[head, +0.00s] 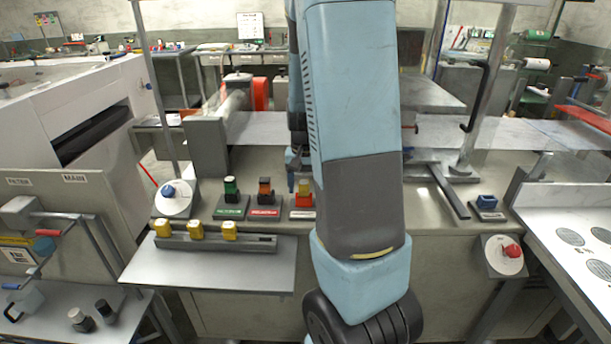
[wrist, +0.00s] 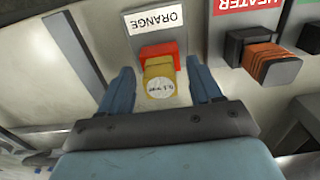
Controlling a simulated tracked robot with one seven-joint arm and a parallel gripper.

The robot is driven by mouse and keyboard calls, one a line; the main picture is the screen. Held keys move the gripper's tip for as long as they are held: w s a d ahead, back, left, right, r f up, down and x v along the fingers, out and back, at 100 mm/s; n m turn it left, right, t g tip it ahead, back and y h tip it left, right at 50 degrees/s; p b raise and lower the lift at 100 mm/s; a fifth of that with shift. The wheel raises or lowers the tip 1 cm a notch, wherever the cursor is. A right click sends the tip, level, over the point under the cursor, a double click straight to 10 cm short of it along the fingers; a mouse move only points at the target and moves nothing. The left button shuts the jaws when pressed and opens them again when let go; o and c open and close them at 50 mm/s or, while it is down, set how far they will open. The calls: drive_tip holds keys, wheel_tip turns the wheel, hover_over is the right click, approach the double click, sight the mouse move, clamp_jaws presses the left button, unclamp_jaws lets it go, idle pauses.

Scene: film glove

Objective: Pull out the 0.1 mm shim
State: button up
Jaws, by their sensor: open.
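The 0.1 mm shim (wrist: 159,87) shows in the wrist view as a yellow block with a round pale end marked 0.1 mm. It sits against a red block (wrist: 158,52) beside a label reading ORANGE. My gripper (wrist: 160,80) is open, with one blue finger on each side of the shim. Gaps show between the fingers and the yellow block.
Beside it is a dark slot piece with an orange ribbed block (wrist: 270,65) and a red HEATER label. In the head view, a green-topped switch (head: 231,188) stands left on the panel. A rack (head: 215,243) with yellow blocks lies on the shelf below. A grey bar (wrist: 72,50) lies left in the wrist view.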

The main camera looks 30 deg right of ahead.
sight(304, 182)
drive_tip(key=shift+f, duration=0.2)
drive_tip(key=shift+c, duration=0.5)
drive_tip(key=c, duration=1)
drive_tip(key=shift+o, duration=0.2)
drive_tip(key=shift+r, duration=0.55)
drive_tip(key=shift+r, duration=2.2)
drive_tip(key=shift+r, duration=0.1)
drive_tip(key=shift+w+r, duration=0.1)
drive_tip(key=shift+r, duration=1.35)
